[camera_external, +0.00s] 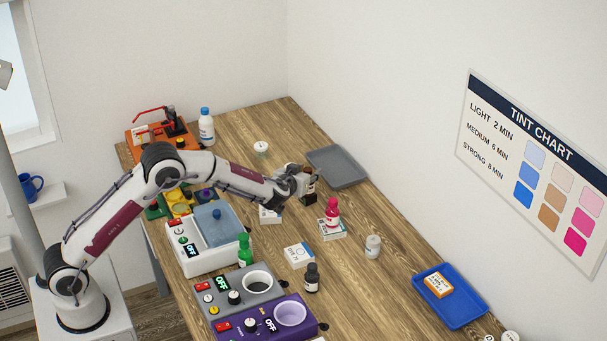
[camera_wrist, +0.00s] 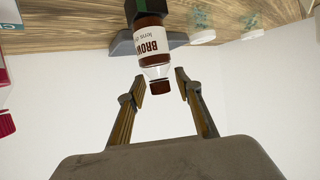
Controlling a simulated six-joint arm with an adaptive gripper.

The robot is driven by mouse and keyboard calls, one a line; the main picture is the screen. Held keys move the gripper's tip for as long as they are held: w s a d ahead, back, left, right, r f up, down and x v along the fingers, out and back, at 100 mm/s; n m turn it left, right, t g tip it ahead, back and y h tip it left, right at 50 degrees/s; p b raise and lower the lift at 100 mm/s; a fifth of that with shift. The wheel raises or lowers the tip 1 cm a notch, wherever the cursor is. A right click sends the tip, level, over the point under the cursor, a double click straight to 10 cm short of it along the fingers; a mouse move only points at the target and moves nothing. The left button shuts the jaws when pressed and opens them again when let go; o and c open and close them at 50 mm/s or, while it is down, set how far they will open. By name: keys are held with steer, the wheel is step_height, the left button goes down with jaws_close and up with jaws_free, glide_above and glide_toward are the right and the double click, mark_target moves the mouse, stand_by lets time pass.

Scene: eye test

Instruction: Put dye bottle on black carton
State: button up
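The dye bottle, labelled BROWN (camera_wrist: 152,42), shows in the wrist view with its cap end toward my gripper and its base against a black carton (camera_wrist: 145,8). It appears to stand on that carton, which is partly cut off by the frame edge. In the external view the small dark bottle (camera_external: 311,184) is at the arm's end, partly hidden by my gripper (camera_external: 303,182). In the wrist view my gripper (camera_wrist: 161,86) is open, one finger on each side of the bottle's cap end, with visible gaps on both sides.
A grey tray (camera_external: 347,178) lies just behind the bottle. A pink-red bottle (camera_external: 332,211) stands on a carton nearer the camera. A white-capped jar (camera_external: 373,247), a dark bottle (camera_external: 312,278) and a blue tray (camera_external: 471,314) are further forward. The right middle table is largely clear.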

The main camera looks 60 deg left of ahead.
steer(key=v, duration=1.2)
steer(key=shift+r, duration=0.1)
stand_by(0.7)
steer(key=s+d+r+m+t+h, duration=0.3)
steer(key=d+r+h, duration=0.35)
steer(key=r, duration=0.45)
steer(key=s+d+r+m+g+h, duration=0.1)
steer(key=s+d+r+m+h, duration=0.15)
steer(key=s, duration=0.35)
steer(key=s+d+r+m+h, duration=0.1)
steer(key=s+d+r, duration=0.1)
steer(key=s+d, duration=0.35)
steer(key=s+a+f+g, duration=0.2)
steer(key=s+f, duration=0.1)
steer(key=s, duration=0.8)
steer(key=s+a+f+m+g, duration=0.1)
steer(key=s+a+f+g, duration=0.1)
steer(key=s, duration=0.9)
steer(key=s+a+f+g+y, duration=0.1)
steer(key=s+f, duration=0.3)
steer(key=s, duration=0.7)
steer(key=shift+s+a+g, duration=0.25)
steer(key=shift+a+g, duration=0.65)
